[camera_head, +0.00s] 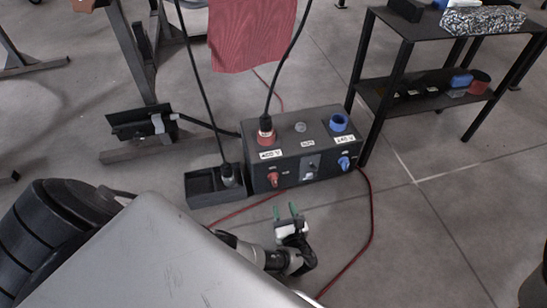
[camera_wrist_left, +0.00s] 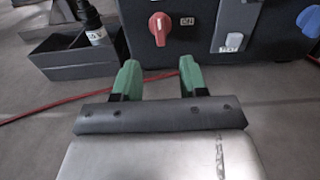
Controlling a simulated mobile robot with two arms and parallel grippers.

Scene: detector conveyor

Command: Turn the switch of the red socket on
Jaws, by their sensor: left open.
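The dark power box (camera_head: 300,145) stands on the floor in the head view. On its top left is the red socket (camera_head: 266,137), with a black plug and cable in it. The red rotary switch (camera_head: 274,176) is on the front face below that socket; it also shows in the left wrist view (camera_wrist_left: 160,27), with its handle roughly upright. My left gripper (camera_head: 289,210) has green fingertips and is in front of and below the red switch, apart from it. In the left wrist view the gripper (camera_wrist_left: 158,75) is open and empty. My right gripper is not visible.
A blue socket (camera_head: 338,122) and blue switch (camera_head: 344,162) are on the box's right side. A black tray (camera_head: 207,186) with a plug stands at its left. A red cable (camera_head: 371,220) lies on the floor. A black shelf (camera_head: 420,35) stands at the right.

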